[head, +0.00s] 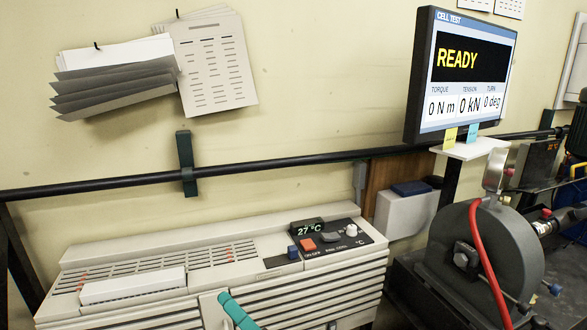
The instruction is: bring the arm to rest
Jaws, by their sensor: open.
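I see no part that is surely my arm or my gripper in the head view. A teal rounded bar (236,312) enters at the bottom edge, in front of the beige heater unit. A pale block (213,312) stands beside it. Their lower parts are cut off by the frame, so I cannot tell what they belong to.
The beige slatted unit (330,289) reads 27 °C. The monitor (468,60) reads READY, with zero torque, tension and turn. A grey round machine (515,250) with a red hose (484,258) stands at right. A black rail (110,185) crosses the wall.

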